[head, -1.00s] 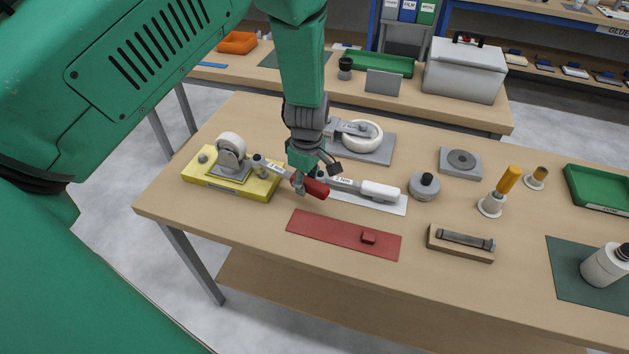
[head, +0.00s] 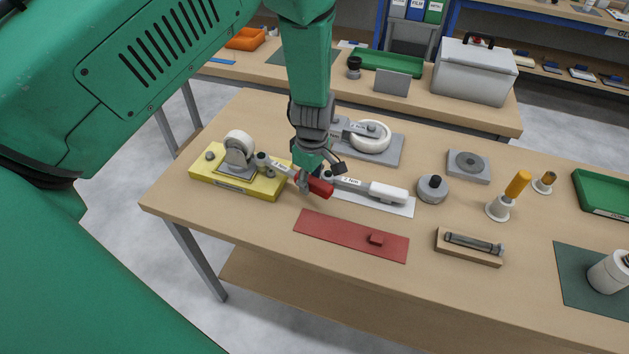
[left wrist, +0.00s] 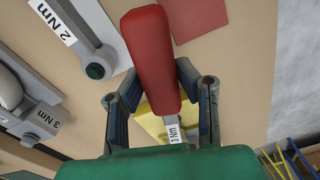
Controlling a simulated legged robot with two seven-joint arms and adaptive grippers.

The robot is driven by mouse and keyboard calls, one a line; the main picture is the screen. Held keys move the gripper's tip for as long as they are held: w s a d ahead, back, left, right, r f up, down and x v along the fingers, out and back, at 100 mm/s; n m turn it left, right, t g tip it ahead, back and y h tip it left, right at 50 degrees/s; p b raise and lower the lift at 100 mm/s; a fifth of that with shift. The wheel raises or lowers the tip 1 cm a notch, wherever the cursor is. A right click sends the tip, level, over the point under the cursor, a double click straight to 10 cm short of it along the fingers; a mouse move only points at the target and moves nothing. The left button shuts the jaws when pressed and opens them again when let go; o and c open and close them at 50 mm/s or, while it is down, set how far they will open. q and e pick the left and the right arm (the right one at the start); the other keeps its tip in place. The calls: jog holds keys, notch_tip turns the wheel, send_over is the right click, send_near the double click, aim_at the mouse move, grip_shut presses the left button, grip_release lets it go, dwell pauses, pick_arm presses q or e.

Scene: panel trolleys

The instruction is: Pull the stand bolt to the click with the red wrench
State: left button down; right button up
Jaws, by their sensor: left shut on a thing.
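The red wrench has a red handle (head: 321,187) and a grey shaft with a white label, which reads 3 Nm in the left wrist view. My left gripper (head: 306,184) is shut on the red handle, and its fingers lie on both sides of the handle (left wrist: 152,60) in the left wrist view. The wrench's head (head: 262,160) is at the right end of the yellow stand (head: 207,178), over where a bolt would sit; the bolt itself is hidden. A pale caster wheel (head: 239,148) stands on the yellow stand. My right gripper is not in view.
A white-handled wrench (head: 387,192), labelled 2 Nm, lies just right of the red handle. Behind it is a grey plate with a caster (head: 370,136). A red mat (head: 335,232) lies in front. A grey knob piece (head: 432,190) stands to the right.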

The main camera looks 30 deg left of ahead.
aim_at(327, 186)
pick_arm(q)
jog(key=shift+d, duration=0.1)
jog(key=shift+d+r, duration=0.15)
jog(key=shift+d, duration=0.2)
jog(key=shift+w+d+r, duration=0.1)
jog(key=shift+d+r, duration=0.1)
jog(key=shift+d, duration=0.55)
jog(key=shift+d+r, duration=0.15)
jog(key=shift+d, duration=0.55)
jog(key=shift+a+f, duration=0.15)
jog(key=shift+a, duration=0.25)
jog(key=shift+a+f, duration=0.25)
jog(key=shift+a, duration=0.35)
jog(key=shift+d+r, duration=0.1)
jog(key=shift+d, duration=0.4)
jog(key=shift+d+r, duration=0.1)
jog(key=shift+d, duration=0.7)
jog(key=shift+f, duration=0.3)
jog(key=shift+a+f, duration=0.25)
jog(key=shift+f, duration=0.05)
jog(key=shift+a+f, duration=0.1)
jog(key=shift+a, duration=0.25)
jog(key=shift+a+f, duration=0.1)
jog(key=shift+a, duration=0.4)
jog(key=shift+d, duration=0.7)
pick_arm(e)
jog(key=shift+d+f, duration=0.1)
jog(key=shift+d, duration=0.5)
